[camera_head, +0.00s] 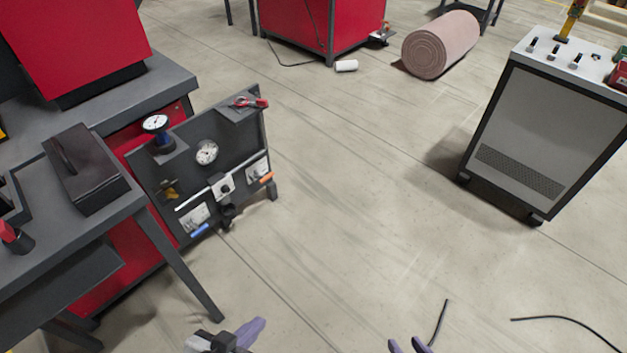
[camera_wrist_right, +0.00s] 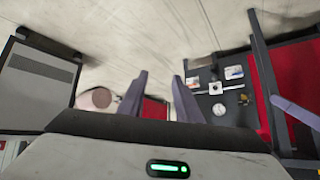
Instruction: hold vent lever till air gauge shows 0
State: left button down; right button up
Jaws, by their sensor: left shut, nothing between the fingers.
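A dark grey panel (camera_head: 239,144) stands upright at the left. It carries a round white gauge (camera_head: 206,152), and a second gauge (camera_head: 155,124) sits on a small shelf at its upper left. Low on the panel are an orange handle (camera_head: 266,177), a blue handle (camera_head: 200,230) and a white fitting (camera_head: 222,186); no readable label tells which is the vent lever. The needles are too small to read. My left gripper (camera_head: 256,328) is shut and empty, well in front of the panel. My right gripper (camera_head: 409,346) is open and empty; its fingers show apart in the wrist view (camera_wrist_right: 160,92).
A grey bench (camera_head: 160,84) and a dark table (camera_head: 130,200) stand left of the panel. A grey wheeled cabinet (camera_head: 545,125) is at the right. A pink roll (camera_head: 440,45) lies at the back. Black cables lie front right. The middle floor is clear.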

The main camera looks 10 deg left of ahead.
aim_at(263, 178)
jog(key=z, duration=0.2)
jog(key=k, duration=0.2)
jog(key=z, duration=0.8)
jog(key=i, duration=1.75)
jog(key=u, duration=0.85)
jog(key=i, duration=1.15)
jog(key=u, duration=1.5)
jog(key=i, duration=0.2)
jog(key=u, duration=0.05)
